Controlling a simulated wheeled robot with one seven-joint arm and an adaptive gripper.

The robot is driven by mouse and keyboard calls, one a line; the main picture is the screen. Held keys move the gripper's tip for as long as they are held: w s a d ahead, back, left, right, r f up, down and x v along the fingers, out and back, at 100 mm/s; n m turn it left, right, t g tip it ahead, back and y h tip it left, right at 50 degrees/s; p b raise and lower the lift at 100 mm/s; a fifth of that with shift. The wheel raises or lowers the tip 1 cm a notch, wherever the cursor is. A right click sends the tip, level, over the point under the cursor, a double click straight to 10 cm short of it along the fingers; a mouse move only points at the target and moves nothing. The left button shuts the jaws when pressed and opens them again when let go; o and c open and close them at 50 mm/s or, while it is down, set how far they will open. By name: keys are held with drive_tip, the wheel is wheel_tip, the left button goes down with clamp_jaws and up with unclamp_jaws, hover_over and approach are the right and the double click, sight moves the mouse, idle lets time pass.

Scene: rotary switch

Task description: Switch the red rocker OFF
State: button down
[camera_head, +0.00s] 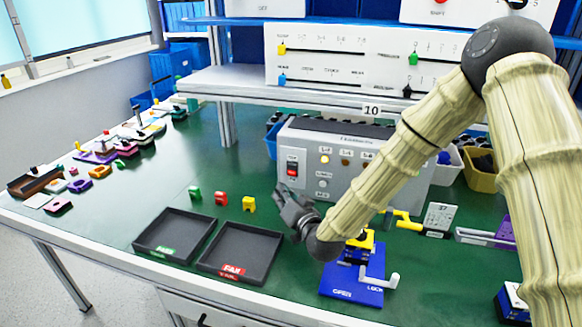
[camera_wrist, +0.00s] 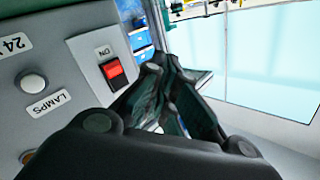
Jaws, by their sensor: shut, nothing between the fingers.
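The red rocker (camera_head: 292,168) is at the left of the grey control box's front (camera_head: 352,178), in a black frame. In the wrist view the rocker (camera_wrist: 113,70) has a bright red face and a dark lower part, with an "ON" label beside it. That view is turned, so lettering looks upside down. My gripper (camera_head: 281,190) is in front of the box, just below and left of the rocker. In the wrist view my fingers (camera_wrist: 163,70) come together right of the rocker and are empty. I cannot tell whether they touch it.
A lit yellow lamp (camera_head: 325,160) and a white button (camera_head: 322,183) are on the box. Two dark trays (camera_head: 178,232) (camera_head: 240,252) lie in front, with small coloured blocks behind. A blue fixture (camera_head: 355,283) stands below my wrist. A shelf overhangs behind.

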drive_tip(key=shift+w+d+r, duration=0.15)
drive_tip(key=shift+w+d, duration=0.2)
drive_tip(key=shift+w, duration=0.65)
drive_tip(key=shift+w+d+r, duration=0.1)
drive_tip(key=shift+w+d, duration=0.2)
drive_tip(key=shift+w, duration=0.7)
drive_tip(key=shift+w+d+r, duration=0.15)
drive_tip(key=shift+w+d, duration=0.2)
drive_tip(key=shift+w, duration=0.65)
drive_tip(key=shift+w+d+r, duration=0.1)
drive_tip(key=shift+w+d, duration=0.1)
drive_tip(key=shift+w, duration=0.5)
drive_tip(key=shift+s, duration=0.1)
drive_tip(key=shift+s+a, duration=0.2)
drive_tip(key=shift+s, duration=0.4)
drive_tip(key=shift+s+a+f+b, duration=0.15)
drive_tip(key=shift+s+a, duration=0.1)
drive_tip(key=shift+s, duration=0.55)
drive_tip(key=shift+s+a+f+b, duration=0.15)
drive_tip(key=shift+s+a, duration=0.15)
drive_tip(key=shift+s, duration=0.45)
drive_tip(key=shift+s+a+f+b, duration=0.15)
drive_tip(key=shift+s+a, duration=0.1)
drive_tip(key=shift+s, duration=0.55)
